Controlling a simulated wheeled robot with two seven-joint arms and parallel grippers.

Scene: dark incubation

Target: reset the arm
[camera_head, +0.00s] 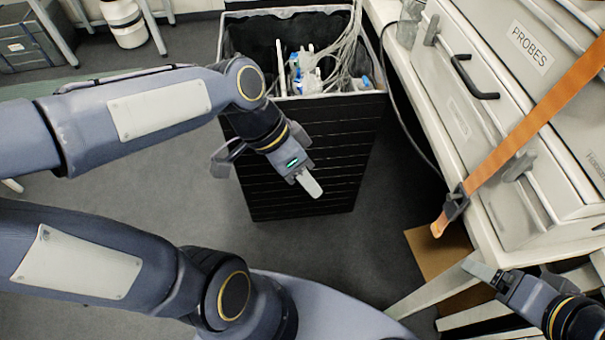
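My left arm reaches in from the left, and its gripper (311,184) hangs in front of the black slatted bin (305,150). One pale fingertip shows, pointing down and right; the gap between the fingers cannot be made out. It holds nothing that I can see. My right gripper (478,270) is at the lower right, pointing left beside the legs of the white bench. Only one pale finger shows clearly there, and no held object is visible.
The bin holds cables and white and blue items. At right, a bench carries a drawer cabinet labelled PROBES (530,47) with a dark handle (473,78) and an orange strap (530,125). A cardboard piece (437,262) lies below. Grey floor (180,190) is open left of the bin.

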